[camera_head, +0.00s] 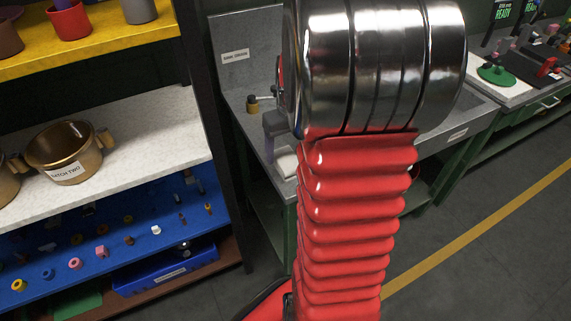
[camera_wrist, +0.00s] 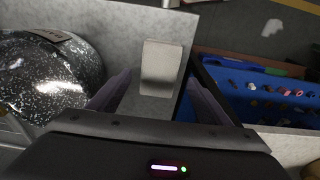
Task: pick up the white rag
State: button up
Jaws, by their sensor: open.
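The white rag (camera_wrist: 161,68) is a small pale block-like piece lying on the grey bench top (camera_wrist: 205,22) near its edge in the wrist view. It also shows in the head view (camera_head: 287,164), partly hidden behind my red arm. My gripper (camera_wrist: 158,76) is open, with one finger to the left of the rag and one to the right. The fingers appear apart from it, and the height of the gripper above the bench is hard to judge.
A black-and-white speckled pot (camera_wrist: 50,72) stands close to the left of my gripper. A shelf unit with a blue shelf (camera_head: 150,225) of small parts and a brass pot (camera_head: 64,148) stands to the left. A small brass-and-black item (camera_head: 253,104) is on the bench.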

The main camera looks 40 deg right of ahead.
aim_at(287, 158)
jog(key=f, duration=0.5)
jog(key=shift+w+d, duration=0.1)
jog(key=shift+w, duration=0.15)
jog(key=shift+c, duration=0.6)
jog(key=c, duration=1)
jog(key=shift+r, duration=0.1)
notch_tip(287, 158, up, 10)
jog(key=shift+f, duration=0.1)
